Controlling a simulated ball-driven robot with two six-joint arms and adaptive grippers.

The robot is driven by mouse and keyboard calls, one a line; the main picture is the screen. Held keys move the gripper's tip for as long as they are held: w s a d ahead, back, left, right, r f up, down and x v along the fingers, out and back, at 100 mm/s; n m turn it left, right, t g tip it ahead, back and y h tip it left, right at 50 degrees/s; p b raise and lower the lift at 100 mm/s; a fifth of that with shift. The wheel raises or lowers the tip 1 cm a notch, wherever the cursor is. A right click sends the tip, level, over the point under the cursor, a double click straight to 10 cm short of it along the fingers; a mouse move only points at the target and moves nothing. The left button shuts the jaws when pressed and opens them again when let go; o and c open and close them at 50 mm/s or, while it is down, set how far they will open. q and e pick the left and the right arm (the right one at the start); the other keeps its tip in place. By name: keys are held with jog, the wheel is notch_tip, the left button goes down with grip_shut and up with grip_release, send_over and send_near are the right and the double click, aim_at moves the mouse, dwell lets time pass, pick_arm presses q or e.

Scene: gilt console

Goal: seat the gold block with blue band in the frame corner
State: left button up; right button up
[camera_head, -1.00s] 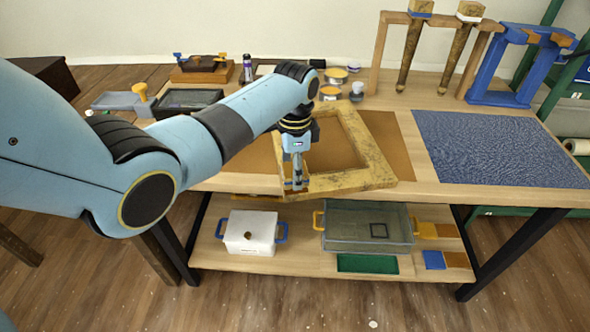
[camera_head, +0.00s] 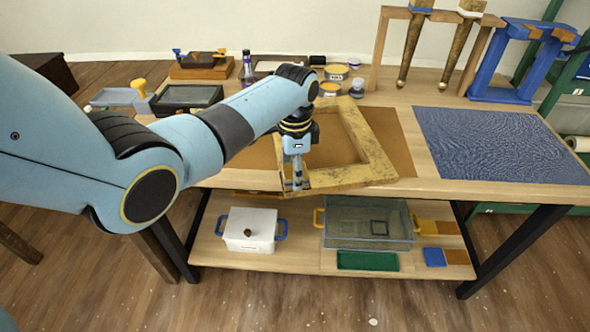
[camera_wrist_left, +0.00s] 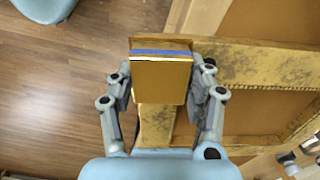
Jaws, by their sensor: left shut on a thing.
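The gold block with blue band (camera_wrist_left: 160,82) is between the fingers of my left gripper (camera_wrist_left: 163,88) in the left wrist view. The gripper is shut on it, one finger at each side. The gold frame (camera_wrist_left: 255,66) passes close beside and behind the block there, at its left corner. In the head view the worn gold frame (camera_head: 374,142) lies on the bench and my left gripper (camera_head: 297,184) points down at its front left corner. The block is mostly hidden by the fingers in that view. I cannot tell whether it touches the frame. My right gripper is not in view.
A brown mat (camera_head: 398,140) lies under the frame, and a blue textured mat (camera_head: 500,147) is to the right. A wooden stand with gilt legs (camera_head: 412,48) and a blue stand (camera_head: 500,97) are behind. Tins (camera_head: 336,73) and trays (camera_head: 185,96) sit at the back. The bench's front edge is close to the gripper.

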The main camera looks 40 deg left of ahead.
pick_arm(q)
jog(key=o, duration=1.2)
notch_tip(320, 180, up, 12)
jog(key=shift+f, duration=0.1)
